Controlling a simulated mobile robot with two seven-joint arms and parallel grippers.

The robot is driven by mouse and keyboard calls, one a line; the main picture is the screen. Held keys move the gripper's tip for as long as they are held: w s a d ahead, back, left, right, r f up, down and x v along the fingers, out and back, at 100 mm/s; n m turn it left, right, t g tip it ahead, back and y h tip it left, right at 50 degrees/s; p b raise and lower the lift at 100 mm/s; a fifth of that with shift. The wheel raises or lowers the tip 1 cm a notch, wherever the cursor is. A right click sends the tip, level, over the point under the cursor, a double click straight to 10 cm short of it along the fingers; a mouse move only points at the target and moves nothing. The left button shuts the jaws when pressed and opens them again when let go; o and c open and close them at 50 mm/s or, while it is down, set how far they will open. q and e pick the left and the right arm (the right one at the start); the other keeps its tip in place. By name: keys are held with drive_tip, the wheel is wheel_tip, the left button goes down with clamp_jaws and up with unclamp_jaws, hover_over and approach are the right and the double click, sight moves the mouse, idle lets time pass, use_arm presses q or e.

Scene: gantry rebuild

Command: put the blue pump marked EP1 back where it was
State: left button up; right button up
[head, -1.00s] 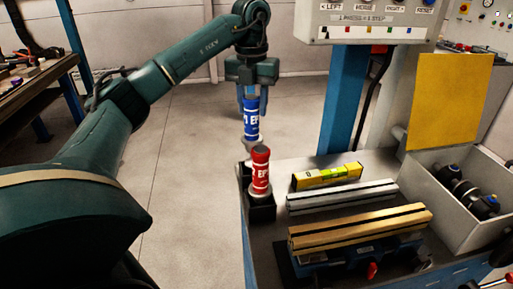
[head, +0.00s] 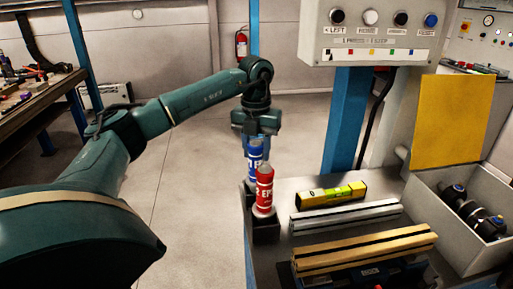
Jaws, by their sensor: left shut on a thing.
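The blue pump (head: 255,150) is upright at the left edge of the bench, just behind the red pump, which hides its lower part. My left gripper (head: 256,138) is above it with its fingers shut on its upper end. The red pump (head: 265,188) stands upright in a black holder (head: 265,230) at the near left corner. Part of another dark holder shows behind it, but I cannot tell whether the blue pump's base is in it or above it. My right gripper is not in view.
A yellow level (head: 331,194), a grey rail (head: 345,216) and a wooden-coloured bar (head: 365,248) lie right of the pumps. A grey bin (head: 445,235) with dark parts stands at the right. A button panel (head: 365,35) hangs above. Open floor lies left of the bench.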

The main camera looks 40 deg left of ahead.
use_arm(q)
drive_tip(key=shift+f, duration=0.45)
drive_tip(key=o, duration=1.1)
drive_tip(key=shift+r, duration=0.35)
wheel_tip(320, 180, up, 8)
drive_tip(key=shift+r, duration=0.1)
wheel_tip(320, 180, up, 3)
drive_tip(key=shift+r+p, duration=0.15)
drive_tip(key=shift+p, duration=0.55)
drive_tip(key=shift+r, duration=0.55)
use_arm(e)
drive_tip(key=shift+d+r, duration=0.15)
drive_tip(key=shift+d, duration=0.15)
